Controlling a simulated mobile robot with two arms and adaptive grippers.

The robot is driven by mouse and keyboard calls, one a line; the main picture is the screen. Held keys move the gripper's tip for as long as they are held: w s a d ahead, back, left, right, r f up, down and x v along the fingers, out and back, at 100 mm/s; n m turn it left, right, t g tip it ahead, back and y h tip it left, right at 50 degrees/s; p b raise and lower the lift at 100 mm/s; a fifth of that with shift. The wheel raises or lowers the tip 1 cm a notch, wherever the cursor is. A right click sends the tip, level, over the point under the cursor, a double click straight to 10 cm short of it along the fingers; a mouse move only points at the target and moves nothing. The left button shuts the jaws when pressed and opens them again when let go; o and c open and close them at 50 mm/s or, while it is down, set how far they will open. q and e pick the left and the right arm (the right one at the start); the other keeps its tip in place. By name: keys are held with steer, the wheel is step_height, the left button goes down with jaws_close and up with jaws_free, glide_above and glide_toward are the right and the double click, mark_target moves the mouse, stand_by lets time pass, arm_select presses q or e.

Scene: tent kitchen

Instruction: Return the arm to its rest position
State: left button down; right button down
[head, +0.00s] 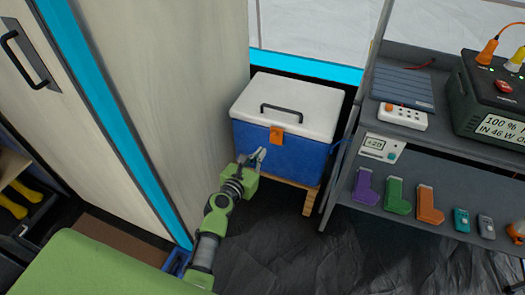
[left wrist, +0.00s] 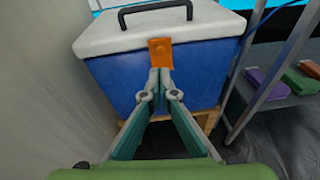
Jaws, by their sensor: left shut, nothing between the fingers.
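My left arm comes up from the bottom of the head view, with green and grey links. My left gripper (head: 257,155) is at its end, in front of a blue cooler (head: 300,163) with a white lid (head: 315,100). The lid is down. In the left wrist view the fingertips of my left gripper (left wrist: 160,76) are together with nothing between them, just below the cooler's orange latch (left wrist: 160,48). I cannot tell whether they touch the cooler. My right gripper is in neither view.
The cooler stands on a low wooden stand (head: 309,204). A tall pale cabinet (head: 185,80) is close on the left of the arm. A grey shelf rack (head: 400,148) with inhalers and a power station (head: 480,95) stands at right. Dark floor (head: 290,255) is open in front.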

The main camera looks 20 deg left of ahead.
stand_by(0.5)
